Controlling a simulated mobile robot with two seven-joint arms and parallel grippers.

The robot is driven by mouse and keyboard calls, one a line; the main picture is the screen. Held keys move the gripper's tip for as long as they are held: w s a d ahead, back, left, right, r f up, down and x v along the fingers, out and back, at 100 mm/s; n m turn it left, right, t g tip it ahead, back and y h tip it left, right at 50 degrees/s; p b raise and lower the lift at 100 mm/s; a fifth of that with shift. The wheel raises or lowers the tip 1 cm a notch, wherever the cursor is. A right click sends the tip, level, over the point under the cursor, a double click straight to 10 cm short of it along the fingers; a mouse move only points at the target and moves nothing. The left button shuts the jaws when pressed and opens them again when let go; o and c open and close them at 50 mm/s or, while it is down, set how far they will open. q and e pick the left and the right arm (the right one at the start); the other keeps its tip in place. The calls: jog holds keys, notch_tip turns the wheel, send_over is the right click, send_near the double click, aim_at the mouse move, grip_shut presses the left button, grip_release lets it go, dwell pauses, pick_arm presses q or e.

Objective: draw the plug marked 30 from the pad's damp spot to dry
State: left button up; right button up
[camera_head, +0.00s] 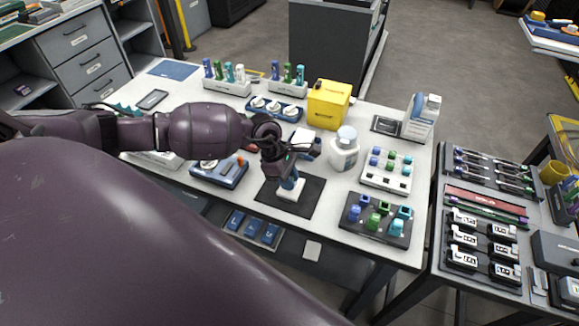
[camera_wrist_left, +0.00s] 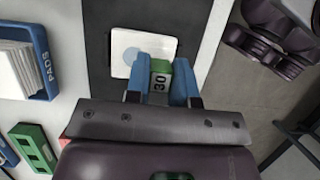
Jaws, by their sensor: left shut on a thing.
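My left gripper (camera_head: 288,184) is over the white pad (camera_head: 291,194), which lies on a dark mat (camera_head: 309,192). The pad (camera_wrist_left: 168,46) shows there with a pale blue round damp spot (camera_wrist_left: 132,55). The plug's far end is over the pad's near right part, to the right of the spot. I cannot tell whether it touches the pad. My right gripper is not in view.
A blue PADS tray (camera_wrist_left: 42,84) lies left of the mat. A white bottle (camera_head: 344,152) and yellow box (camera_head: 328,105) stand behind. A dark holder (camera_head: 372,233) and a white holder (camera_head: 369,180) with coloured pieces lie to the right. The mat's right part is bare.

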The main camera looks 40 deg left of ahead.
pick_arm(q)
jog(key=shift+s, duration=0.1)
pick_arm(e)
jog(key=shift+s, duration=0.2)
pick_arm(q)
jog(key=shift+s, duration=0.2)
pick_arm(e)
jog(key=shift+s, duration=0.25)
pick_arm(q)
jog(key=shift+s+d, duration=0.15)
jog(key=shift+s, duration=0.15)
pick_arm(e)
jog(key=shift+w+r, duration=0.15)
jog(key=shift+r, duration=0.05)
pick_arm(q)
jog(key=shift+p, duration=0.3)
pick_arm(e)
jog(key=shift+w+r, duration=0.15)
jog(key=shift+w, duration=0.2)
